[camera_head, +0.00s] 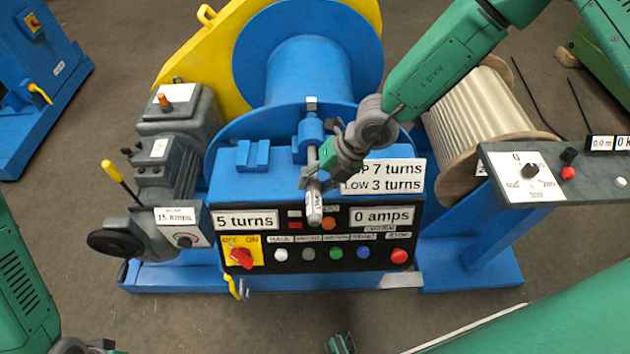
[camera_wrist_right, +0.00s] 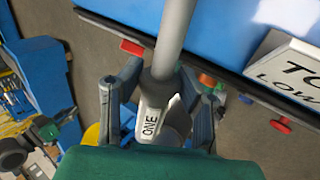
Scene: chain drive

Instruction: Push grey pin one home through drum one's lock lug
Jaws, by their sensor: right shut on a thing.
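Grey pin one (camera_head: 312,160) shows in front of the blue lock lug (camera_head: 311,130) at the foot of drum one (camera_head: 308,72). Its far end meets the lug; how deep it sits inside I cannot tell. A small pale square shows just beyond the lug. My right gripper (camera_head: 322,172) is shut on the pin near its labelled head. In the right wrist view the grey shaft (camera_wrist_right: 173,40) runs up and away from the fingers (camera_wrist_right: 160,105), and the head reads ONE (camera_wrist_right: 149,126). The lug is not clear there.
The control panel (camera_head: 320,248) with buttons and a red switch lies below the pin's head. A grey motor unit (camera_head: 170,150) with a yellow lever stands left. A pale drum (camera_head: 478,115) and dial box (camera_head: 530,172) stand right. An empty blue bracket (camera_head: 252,155) sits left of the lug.

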